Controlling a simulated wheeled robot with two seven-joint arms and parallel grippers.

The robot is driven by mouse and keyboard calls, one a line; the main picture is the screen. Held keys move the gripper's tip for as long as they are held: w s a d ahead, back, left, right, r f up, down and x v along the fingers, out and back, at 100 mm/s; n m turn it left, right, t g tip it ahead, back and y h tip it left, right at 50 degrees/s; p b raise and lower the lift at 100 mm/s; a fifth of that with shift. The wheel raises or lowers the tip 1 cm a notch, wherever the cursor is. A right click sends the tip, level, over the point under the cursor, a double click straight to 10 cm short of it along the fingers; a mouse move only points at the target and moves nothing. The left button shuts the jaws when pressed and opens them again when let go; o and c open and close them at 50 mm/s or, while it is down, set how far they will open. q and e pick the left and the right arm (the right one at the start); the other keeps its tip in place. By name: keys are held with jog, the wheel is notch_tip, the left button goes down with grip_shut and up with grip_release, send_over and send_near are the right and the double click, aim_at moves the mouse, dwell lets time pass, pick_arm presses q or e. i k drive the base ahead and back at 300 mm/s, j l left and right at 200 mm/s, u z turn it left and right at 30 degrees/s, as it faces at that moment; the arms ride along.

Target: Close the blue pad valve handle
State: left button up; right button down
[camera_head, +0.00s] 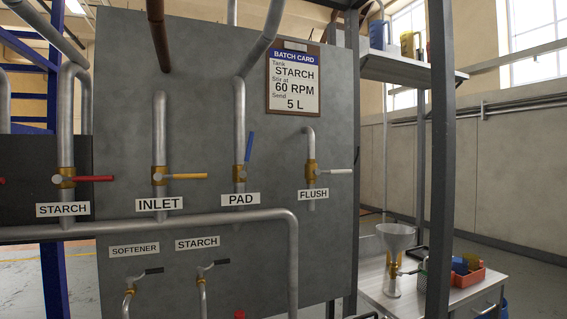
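The blue pad valve handle (249,147) points almost straight up, tilted slightly right, along the vertical pipe. It sits on the brass pad valve body (240,173), above the PAD label (240,199). Neither of my grippers shows in the head view, and nothing touches the handle.
On the same grey panel (200,100), the yellow inlet handle (188,176), red starch handle (97,178) and white flush handle (338,171) lie horizontal. A dark upright post (440,160) stands at right, before a bench (455,293) with a funnel (396,238). The space before the panel is clear.

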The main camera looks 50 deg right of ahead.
aim_at(242, 174)
jog(key=z, duration=1.5)
